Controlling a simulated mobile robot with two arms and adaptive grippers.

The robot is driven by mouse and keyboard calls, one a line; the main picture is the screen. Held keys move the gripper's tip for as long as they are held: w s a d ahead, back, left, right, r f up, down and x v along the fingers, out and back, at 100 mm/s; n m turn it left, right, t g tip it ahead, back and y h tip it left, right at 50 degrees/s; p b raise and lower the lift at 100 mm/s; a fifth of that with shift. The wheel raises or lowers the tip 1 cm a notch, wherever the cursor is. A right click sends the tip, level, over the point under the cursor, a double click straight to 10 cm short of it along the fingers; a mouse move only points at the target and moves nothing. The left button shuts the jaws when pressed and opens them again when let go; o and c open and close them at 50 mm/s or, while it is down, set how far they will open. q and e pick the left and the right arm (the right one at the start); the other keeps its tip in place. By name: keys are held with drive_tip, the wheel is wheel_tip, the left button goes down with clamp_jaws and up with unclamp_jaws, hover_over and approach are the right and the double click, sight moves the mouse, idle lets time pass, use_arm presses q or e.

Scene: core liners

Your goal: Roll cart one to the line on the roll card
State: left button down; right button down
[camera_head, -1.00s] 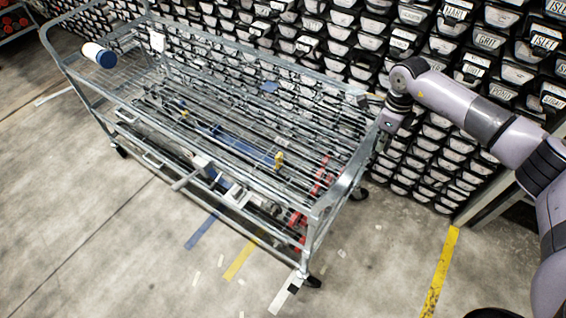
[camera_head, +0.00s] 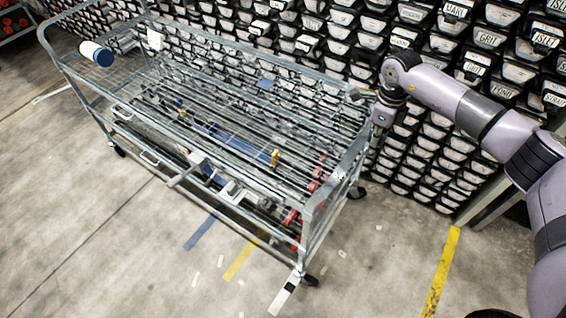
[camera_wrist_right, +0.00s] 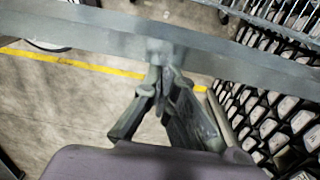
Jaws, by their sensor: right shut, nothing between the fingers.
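The cart (camera_head: 322,205) is a grey wire-mesh trolley holding long rods and red, blue and yellow pieces. A white card (camera_head: 155,39) hangs on its far rail; its writing is too small to read. My right gripper (camera_head: 374,130) is at the cart's right end. In the right wrist view, its fingers (camera_wrist_right: 165,76) are shut with their tips against or very near the grey end rail (camera_wrist_right: 230,62), not around it. Contact cannot be told for certain. My left gripper is not in view.
Racks of labelled black bins (camera_head: 440,130) stand close behind the cart. A white roll with a blue end (camera_head: 97,53) sits at the cart's upper left. A yellow floor line (camera_head: 441,270) runs at right. The floor at left (camera_head: 60,220) is mostly clear.

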drive_tip(key=shift+w+a+r, duration=0.1)
drive_tip(key=shift+w+a, duration=0.5)
drive_tip(key=shift+a, duration=0.25)
drive_tip(key=shift+d, duration=0.15)
wheel_tip(320, 180, up, 7)
drive_tip(key=s+d+p, duration=0.1)
drive_tip(key=p, duration=0.2)
drive_tip(key=shift+p, duration=0.35)
drive_tip(key=shift+d, duration=0.1)
